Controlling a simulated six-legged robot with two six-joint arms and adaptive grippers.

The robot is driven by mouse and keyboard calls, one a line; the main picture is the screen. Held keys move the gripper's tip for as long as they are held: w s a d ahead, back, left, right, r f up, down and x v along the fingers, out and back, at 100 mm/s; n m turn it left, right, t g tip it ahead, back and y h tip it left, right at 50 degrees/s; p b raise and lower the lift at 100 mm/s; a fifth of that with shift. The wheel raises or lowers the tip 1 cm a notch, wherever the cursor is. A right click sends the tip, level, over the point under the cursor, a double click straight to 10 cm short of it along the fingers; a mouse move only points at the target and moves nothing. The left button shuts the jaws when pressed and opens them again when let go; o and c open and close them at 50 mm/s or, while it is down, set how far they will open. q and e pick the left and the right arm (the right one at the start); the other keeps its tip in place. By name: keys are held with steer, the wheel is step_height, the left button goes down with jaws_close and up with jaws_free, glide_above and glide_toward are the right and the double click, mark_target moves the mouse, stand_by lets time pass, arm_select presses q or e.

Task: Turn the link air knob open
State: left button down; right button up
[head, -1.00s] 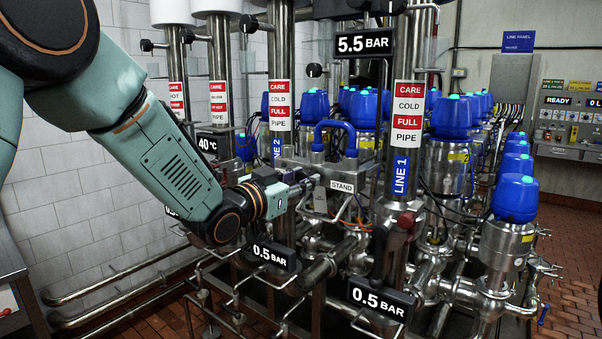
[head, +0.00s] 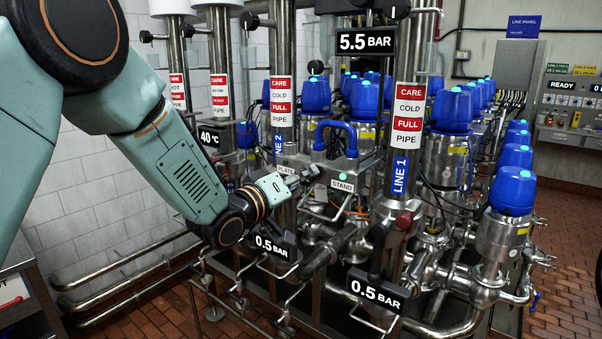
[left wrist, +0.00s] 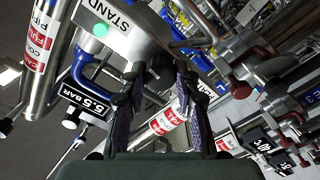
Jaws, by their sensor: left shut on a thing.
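A steel box with a STAND label (head: 342,187) and a blue looped handle (head: 337,132) stands among the pipes in the head view. A green light (head: 347,175) shows on it, also seen in the left wrist view (left wrist: 100,30). My left gripper (head: 312,172) reaches the box's front from the left. In the left wrist view its two dark fingers (left wrist: 160,75) are closed in on a small dark part at the box's face, which I take for the link air knob. The fingers mostly hide the knob, so its angle cannot be told. My right gripper is not in view.
The LINE 1 pipe (head: 405,120) stands right of the box and the LINE 2 pipe (head: 282,90) behind my left wrist. A 0.5 BAR display (head: 272,247) is just below the wrist. Several blue-capped valves (head: 513,195) fill the right.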

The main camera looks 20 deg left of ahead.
arm_select(q)
steer(key=shift+s+d+f+n+p, duration=0.15)
steer(key=shift+f+n+p, duration=0.25)
steer(key=shift+n, duration=0.4)
steer(key=c, duration=1.3)
jaws_free()
steer(key=shift+c, duration=0.2)
steer(key=shift+o, duration=1.8)
steer(key=shift+r, duration=0.2)
